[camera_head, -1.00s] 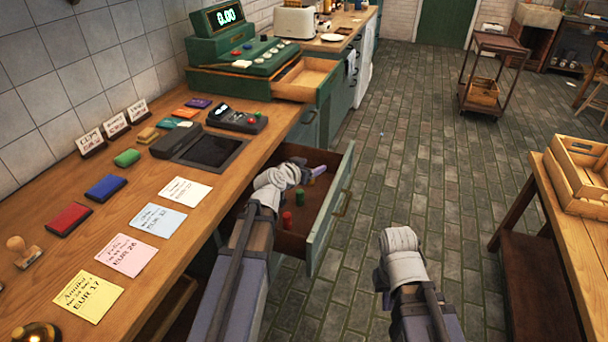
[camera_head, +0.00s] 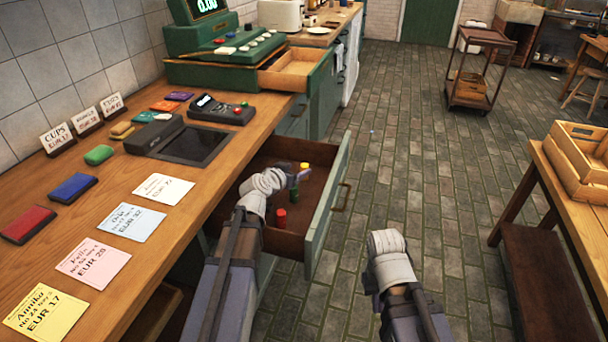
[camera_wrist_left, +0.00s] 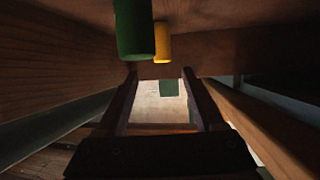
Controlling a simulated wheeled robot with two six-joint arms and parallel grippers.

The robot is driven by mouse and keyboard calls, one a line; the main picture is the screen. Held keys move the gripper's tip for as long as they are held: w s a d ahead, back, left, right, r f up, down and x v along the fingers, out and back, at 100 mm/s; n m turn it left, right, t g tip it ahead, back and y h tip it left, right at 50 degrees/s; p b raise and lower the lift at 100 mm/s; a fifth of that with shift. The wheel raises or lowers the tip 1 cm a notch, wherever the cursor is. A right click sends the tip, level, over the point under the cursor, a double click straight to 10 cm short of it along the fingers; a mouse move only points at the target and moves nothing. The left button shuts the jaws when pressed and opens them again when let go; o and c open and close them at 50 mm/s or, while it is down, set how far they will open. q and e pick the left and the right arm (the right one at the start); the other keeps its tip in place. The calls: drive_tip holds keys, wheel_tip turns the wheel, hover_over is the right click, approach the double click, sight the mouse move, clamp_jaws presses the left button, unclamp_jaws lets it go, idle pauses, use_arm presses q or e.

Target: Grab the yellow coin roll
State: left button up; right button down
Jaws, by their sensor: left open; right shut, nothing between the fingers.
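The yellow coin roll (camera_head: 304,167) stands upright in the open drawer (camera_head: 322,218), towards its far side. A green roll (camera_head: 293,190) stands nearer, partly covered by my left gripper (camera_head: 294,179), and a red roll (camera_head: 281,218) stands nearer still. My left gripper is over the drawer, open and empty, just short of the yellow roll. The left wrist view shows the yellow roll (camera_wrist_left: 161,42) beside a larger-looking green roll (camera_wrist_left: 133,30), both beyond the open fingers (camera_wrist_left: 160,80). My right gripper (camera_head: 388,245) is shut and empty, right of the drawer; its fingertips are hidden.
The wooden counter (camera_head: 150,250) with cards, coloured blocks and a card terminal (camera_head: 222,109) lies left of the drawer. A green cash register (camera_head: 220,45) stands behind. A side table with a wooden crate (camera_head: 580,160) is at right. The floor between is clear.

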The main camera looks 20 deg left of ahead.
sight(303, 166)
use_arm(q)
drive_tip(key=shift+a+f+b+x, duration=0.1)
drive_tip(key=shift+b+x, duration=0.7)
drive_tip(key=shift+x, duration=1.1)
drive_tip(key=shift+a+f+b+x, duration=0.15)
drive_tip(key=shift+b+x, duration=0.6)
drive_tip(key=shift+x, duration=1.2)
drive_tip(key=shift+s+r, duration=0.15)
clamp_jaws()
